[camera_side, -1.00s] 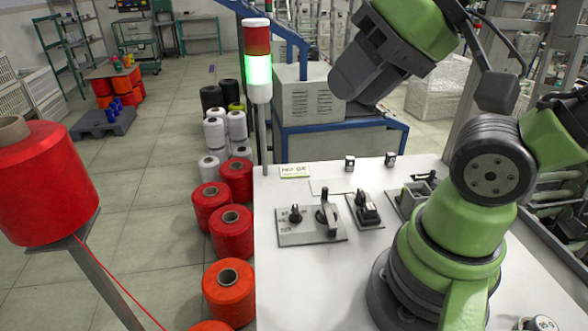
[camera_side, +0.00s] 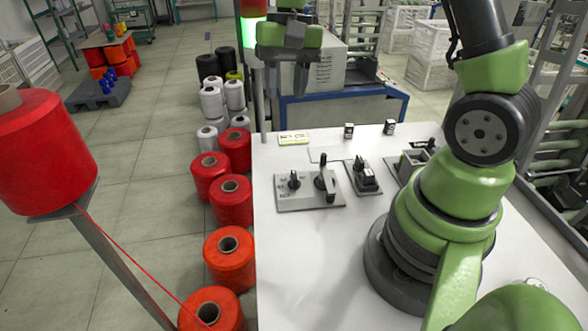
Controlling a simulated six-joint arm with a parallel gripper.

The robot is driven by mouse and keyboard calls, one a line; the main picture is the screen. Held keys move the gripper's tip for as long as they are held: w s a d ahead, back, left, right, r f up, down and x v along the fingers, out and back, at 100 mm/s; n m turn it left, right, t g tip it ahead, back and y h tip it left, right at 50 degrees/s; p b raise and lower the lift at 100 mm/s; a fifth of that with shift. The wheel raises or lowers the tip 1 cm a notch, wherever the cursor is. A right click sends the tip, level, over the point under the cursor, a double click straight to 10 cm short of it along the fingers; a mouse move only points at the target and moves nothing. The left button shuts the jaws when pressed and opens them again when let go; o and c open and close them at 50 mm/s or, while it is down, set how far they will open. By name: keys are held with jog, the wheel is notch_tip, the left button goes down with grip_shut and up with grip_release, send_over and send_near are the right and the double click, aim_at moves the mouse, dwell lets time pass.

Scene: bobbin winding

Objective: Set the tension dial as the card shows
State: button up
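The tension dial (camera_side: 294,181) looks to be the small black knob on the left of a grey plate (camera_side: 310,201) on the white table. Faint marks surround it, too small to read. The card (camera_side: 293,138) is a small white and green piece near the table's far left edge, its writing too small to read. My gripper (camera_side: 287,86) hangs fingers down, high in the picture above the card and dial. Its two dark fingers are apart with nothing between them, and it is clear of the dial.
A black upright lever (camera_side: 325,180) stands on the same plate, close right of the dial. A black device (camera_side: 365,178) sits right of it, and two small bobbin-like pieces (camera_side: 349,131) (camera_side: 390,127) lie at the back. The table's front middle is clear. Red spools (camera_side: 229,260) stand on the floor to the left.

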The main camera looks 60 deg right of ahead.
aim_at(294, 174)
jog(key=f+g, duration=0.1)
jog(key=f, duration=0.5)
jog(key=s+f+m, duration=0.1)
jog(key=f, duration=0.5)
jog(key=f+g+y, duration=0.1)
jog(key=f, duration=0.5)
jog(key=shift+s+f+m+g, duration=0.15)
jog(key=shift+s+m+g, duration=0.1)
jog(key=shift+m+g, duration=0.05)
jog(key=shift+c, duration=0.2)
grip_shut()
